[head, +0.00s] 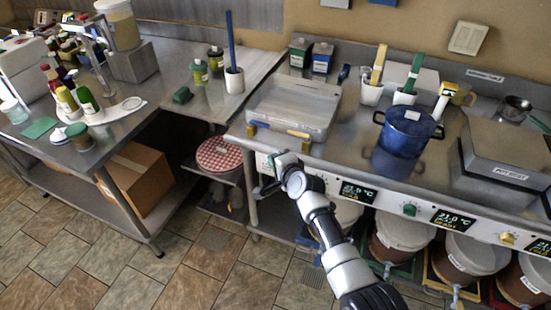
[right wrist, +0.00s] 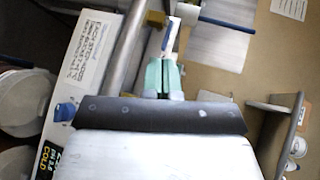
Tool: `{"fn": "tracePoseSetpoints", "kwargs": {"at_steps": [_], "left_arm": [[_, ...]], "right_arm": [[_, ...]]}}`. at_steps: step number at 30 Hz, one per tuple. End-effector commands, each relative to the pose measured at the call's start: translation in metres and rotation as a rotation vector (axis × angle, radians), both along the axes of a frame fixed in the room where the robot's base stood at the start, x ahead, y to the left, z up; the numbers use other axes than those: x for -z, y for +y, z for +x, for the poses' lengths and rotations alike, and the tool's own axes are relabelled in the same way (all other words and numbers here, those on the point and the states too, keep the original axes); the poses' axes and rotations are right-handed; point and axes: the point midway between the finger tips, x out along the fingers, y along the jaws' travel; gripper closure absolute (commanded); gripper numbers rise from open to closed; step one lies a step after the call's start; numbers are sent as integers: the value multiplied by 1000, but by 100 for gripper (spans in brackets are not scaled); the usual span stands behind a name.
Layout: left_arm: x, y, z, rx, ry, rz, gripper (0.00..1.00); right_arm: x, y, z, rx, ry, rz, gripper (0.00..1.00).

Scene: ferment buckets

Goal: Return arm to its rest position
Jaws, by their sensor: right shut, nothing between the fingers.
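My right arm (head: 318,212) comes in from the bottom right of the head view and reaches up and left to the front edge of the steel counter. My right gripper (head: 266,184) is at the counter's front, left of the control panel with the temperature displays. In the right wrist view, its pale green fingers (right wrist: 163,75) are together, with nothing held between them. The counter's front panel (right wrist: 90,55) with printed text shows to the left of the fingers there. My left arm and gripper are not in view.
A clear shallow tray (head: 292,106) stands on the counter just beyond the gripper. A blue pot (head: 405,133) stands further right. Lidded buckets (head: 402,230) stand below the counter. A red-checked lid (head: 218,155) is on the lower shelf at left. The tiled floor (head: 190,255) is open.

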Motion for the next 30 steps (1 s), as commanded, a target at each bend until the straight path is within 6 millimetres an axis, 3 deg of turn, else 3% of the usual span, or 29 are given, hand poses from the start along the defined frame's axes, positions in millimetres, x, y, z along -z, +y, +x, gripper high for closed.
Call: {"fn": "tracePoseSetpoints", "kwargs": {"at_steps": [9, 13, 16, 20, 23, 30], "left_arm": [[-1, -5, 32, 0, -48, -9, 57], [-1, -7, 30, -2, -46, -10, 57], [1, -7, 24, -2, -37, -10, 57], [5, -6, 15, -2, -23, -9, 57], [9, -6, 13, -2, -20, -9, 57], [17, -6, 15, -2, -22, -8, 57]], "right_arm": [[1, 0, 0, 0, 1, -1, 100], [3, 0, -1, -1, 2, -4, 100], [22, -6, -8, -2, 17, -41, 100], [84, -25, -34, -15, 62, -169, 100], [148, -45, -70, -49, 112, -314, 100], [284, -100, -183, -201, 232, -657, 100]]}}
